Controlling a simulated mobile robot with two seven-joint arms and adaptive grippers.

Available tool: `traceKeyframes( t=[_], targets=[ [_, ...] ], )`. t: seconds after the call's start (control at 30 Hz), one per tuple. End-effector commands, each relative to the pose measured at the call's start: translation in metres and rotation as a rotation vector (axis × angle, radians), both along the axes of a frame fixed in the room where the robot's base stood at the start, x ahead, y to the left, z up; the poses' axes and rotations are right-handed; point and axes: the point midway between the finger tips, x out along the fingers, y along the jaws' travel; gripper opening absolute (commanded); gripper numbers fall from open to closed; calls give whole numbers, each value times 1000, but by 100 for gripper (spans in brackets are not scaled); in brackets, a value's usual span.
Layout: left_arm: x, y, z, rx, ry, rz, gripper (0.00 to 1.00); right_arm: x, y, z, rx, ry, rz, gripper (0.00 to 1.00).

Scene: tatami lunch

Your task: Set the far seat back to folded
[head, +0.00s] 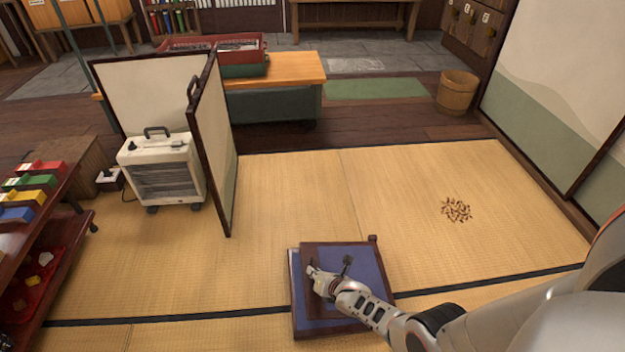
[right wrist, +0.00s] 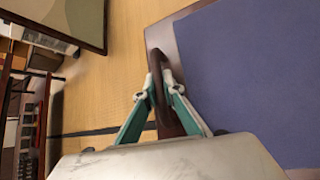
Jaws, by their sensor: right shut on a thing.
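The seat is a low dark wooden frame with blue panels; its back (head: 368,262) shows at the near middle of the head view, above the seat base (head: 297,300). The back looks low over the base, but my arm covers part of it and I cannot tell its exact angle. My right gripper (head: 314,271) is at the left part of the seat. In the right wrist view my right gripper (right wrist: 160,80) is shut on a dark wooden grip (right wrist: 158,62) at the edge of the blue panel (right wrist: 255,75). My left gripper is not in view.
A folding screen (head: 215,150) and a white heater (head: 162,170) stand at the left. A shelf (head: 60,225) with coloured boxes is at far left. Brown scraps (head: 456,210) lie on the tatami at the right.

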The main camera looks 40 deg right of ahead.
Motion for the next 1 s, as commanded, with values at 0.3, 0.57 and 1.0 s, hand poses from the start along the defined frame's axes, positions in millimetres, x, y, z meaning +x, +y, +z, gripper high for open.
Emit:
traceKeyframes(
  t=[0.3, 0.57, 1.0],
  targets=[
    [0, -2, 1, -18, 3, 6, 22, -1, -3, -5, 1, 1, -3, 0],
    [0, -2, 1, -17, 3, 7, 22, -1, -4, -5, 1, 1, -3, 0],
    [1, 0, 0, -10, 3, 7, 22, -1, -3, -5, 0, 1, -1, 26]
  ],
)
